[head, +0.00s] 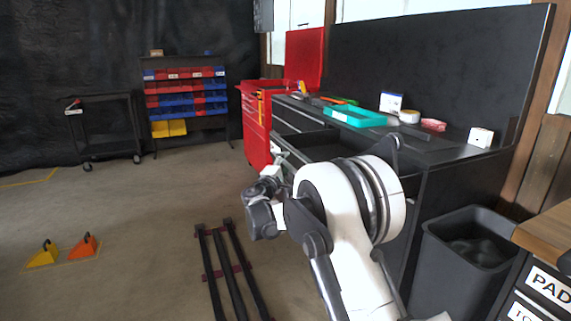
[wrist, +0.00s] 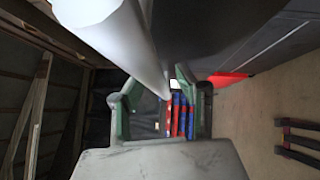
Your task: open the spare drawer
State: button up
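The black workbench (head: 455,160) stands at centre right in the head view, with drawers in its front. A dark drawer (head: 308,142) below the upper ones seems to stand out from the front, partly behind my arm; no label is readable. My gripper (head: 276,160) is beside that drawer's front edge, small and partly hidden. In the wrist view my gripper (wrist: 155,108) has its green-padded fingers apart. A pale round bar (wrist: 115,45), seemingly a handle, runs between them, with a gap at the left finger. A dark face (wrist: 215,40) lies beside the bar.
A teal tray (head: 355,116) and small items lie on the bench top. A red tool cabinet (head: 257,125) stands beyond. A black bin (head: 465,245) is at right. Dark rails (head: 228,265) lie on the floor; the floor at left is mostly clear.

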jog(key=shift+s, duration=0.1)
jog(key=v, duration=1.2)
jog(key=shift+f, duration=0.1)
